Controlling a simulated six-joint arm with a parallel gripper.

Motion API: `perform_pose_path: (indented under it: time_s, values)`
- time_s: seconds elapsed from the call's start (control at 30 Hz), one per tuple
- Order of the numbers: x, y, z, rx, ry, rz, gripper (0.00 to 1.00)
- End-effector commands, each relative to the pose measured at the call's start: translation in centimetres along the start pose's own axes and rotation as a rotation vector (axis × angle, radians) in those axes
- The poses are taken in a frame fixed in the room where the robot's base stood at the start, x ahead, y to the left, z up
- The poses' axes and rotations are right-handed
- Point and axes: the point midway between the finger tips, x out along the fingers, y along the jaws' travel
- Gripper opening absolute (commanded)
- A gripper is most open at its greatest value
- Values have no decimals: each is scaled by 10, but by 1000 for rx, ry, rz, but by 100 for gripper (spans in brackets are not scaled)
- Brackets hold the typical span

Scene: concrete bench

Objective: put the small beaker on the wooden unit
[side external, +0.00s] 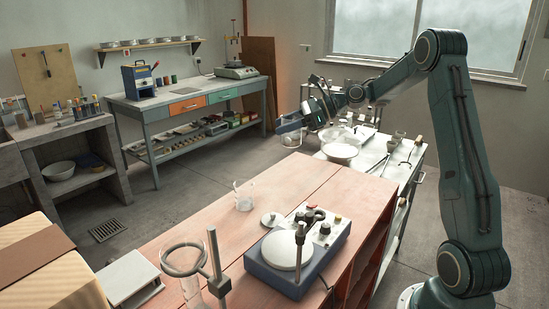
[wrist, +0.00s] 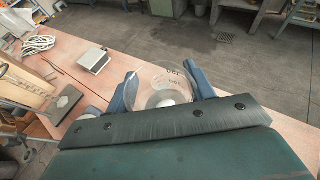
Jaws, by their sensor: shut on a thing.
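My gripper (side external: 291,127) is shut on a clear glass beaker (side external: 290,138), held up in the air near the far end of the wooden unit (side external: 322,187). In the wrist view the blue fingers of my gripper (wrist: 164,92) stand on either side of the beaker (wrist: 150,78), whose dark markings show near its rim. The reddish wooden top (wrist: 122,52) shows beyond and beneath it. Whether this is the smaller beaker is hard to judge. Another clear glass beaker (side external: 243,197) stands upright on the wooden unit, left of its middle.
A blue and white hotplate device (side external: 297,257), a small round lid (side external: 272,219) and a ring stand (side external: 215,262) with glassware occupy the near part of the wooden unit. A white bowl (side external: 341,150) sits on the pale bench at right. The unit's far top is largely clear.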

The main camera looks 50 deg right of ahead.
Motion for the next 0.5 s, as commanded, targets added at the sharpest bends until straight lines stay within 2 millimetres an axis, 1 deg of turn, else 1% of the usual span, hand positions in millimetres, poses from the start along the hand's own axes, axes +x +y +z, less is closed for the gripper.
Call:
perform_pose_path:
  time_s: [0.17,0.27,0.5]
  values:
    - [15,6,7,8,0,-22,24]
    - [29,12,13,19,0,-45,24]
    - [70,36,29,53,2,-130,24]
